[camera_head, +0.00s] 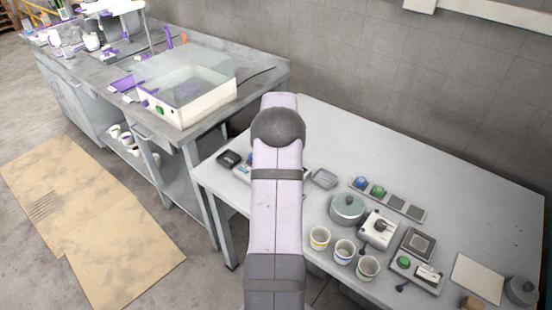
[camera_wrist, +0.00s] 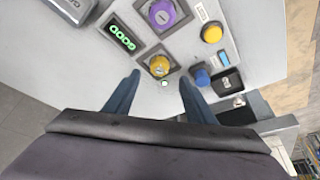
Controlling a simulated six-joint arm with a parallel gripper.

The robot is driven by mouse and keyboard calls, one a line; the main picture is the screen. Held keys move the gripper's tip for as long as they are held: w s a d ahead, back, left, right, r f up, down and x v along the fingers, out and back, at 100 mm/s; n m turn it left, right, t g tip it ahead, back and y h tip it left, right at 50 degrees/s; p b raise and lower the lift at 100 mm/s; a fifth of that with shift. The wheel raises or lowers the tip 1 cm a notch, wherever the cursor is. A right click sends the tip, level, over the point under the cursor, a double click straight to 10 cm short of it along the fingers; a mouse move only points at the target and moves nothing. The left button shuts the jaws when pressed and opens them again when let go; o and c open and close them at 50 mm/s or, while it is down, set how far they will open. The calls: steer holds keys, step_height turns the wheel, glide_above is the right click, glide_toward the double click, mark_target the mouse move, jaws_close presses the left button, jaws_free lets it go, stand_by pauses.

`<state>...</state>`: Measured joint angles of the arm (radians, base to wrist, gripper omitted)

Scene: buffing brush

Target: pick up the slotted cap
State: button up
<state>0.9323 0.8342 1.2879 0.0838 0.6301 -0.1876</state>
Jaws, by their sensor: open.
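In the wrist view, my gripper (camera_wrist: 160,79) is open, with its two dark blue fingers apart and nothing held between them. A yellow round cap (camera_wrist: 160,66) sits in a grey square holder just ahead of the fingertips, near the middle of the gap. A purple round cap (camera_wrist: 163,13) sits in a similar holder farther up. Both have marks on top; I cannot tell for certain which is the slotted cap. In the head view, my own arm hides the gripper and most of this area.
In the wrist view, a green GOOD display (camera_wrist: 122,37), a yellow button (camera_wrist: 212,32), a blue button (camera_wrist: 202,77) and a black box (camera_wrist: 228,82) stand close by.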

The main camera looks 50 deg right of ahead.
steer(key=shift+p+x, duration=1.2)
steer(key=shift+x, duration=1.35)
steer(key=shift+s+a+f, duration=0.1)
steer(key=shift+s+a, duration=0.05)
steer(key=shift+s, duration=0.1)
steer(key=c, duration=1.1)
